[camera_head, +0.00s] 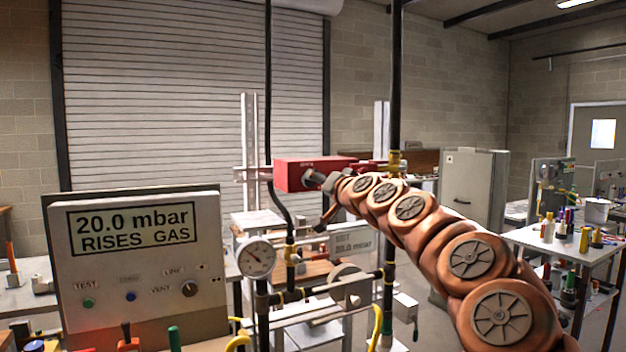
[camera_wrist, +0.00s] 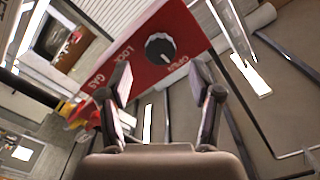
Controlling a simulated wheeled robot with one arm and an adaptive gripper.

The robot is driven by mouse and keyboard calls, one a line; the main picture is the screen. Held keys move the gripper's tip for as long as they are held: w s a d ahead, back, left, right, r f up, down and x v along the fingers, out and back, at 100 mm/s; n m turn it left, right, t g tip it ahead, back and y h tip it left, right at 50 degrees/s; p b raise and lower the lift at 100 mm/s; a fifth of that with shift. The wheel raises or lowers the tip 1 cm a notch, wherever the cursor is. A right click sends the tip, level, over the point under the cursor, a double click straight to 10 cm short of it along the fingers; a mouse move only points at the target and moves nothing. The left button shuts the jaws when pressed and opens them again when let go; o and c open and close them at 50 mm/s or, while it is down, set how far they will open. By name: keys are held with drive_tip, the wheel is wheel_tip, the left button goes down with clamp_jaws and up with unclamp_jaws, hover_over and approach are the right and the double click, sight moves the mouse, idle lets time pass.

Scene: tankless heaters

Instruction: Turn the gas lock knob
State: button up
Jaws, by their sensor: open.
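The gas lock knob (camera_wrist: 160,48) is a round black knob with a pale pointer mark. It sits on the face of a red box (camera_wrist: 188,28) lettered GAS, LOCK and OPEN. My gripper (camera_wrist: 161,82) is open in the wrist view, and its two fingers point toward the knob from either side with nothing between them. The fingertips look short of the knob and apart from it. In the head view my copper-coloured arm reaches to the red box (camera_head: 292,174), and my gripper (camera_head: 327,190) is at its right front. There my wrist largely hides the knob.
A panel reading "20.0 mbar RISES GAS" (camera_head: 135,225) stands at the left front. A round gauge (camera_head: 257,258) and black pipes (camera_head: 395,90) stand near the red box. A cluttered white table (camera_head: 570,245) is at the right. A yellow-handled fitting (camera_wrist: 85,110) shows beside the box.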

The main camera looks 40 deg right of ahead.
drive_tip(key=shift+p+x, duration=0.55)
drive_tip(key=shift+x, duration=1.7)
drive_tip(key=c, duration=1.1)
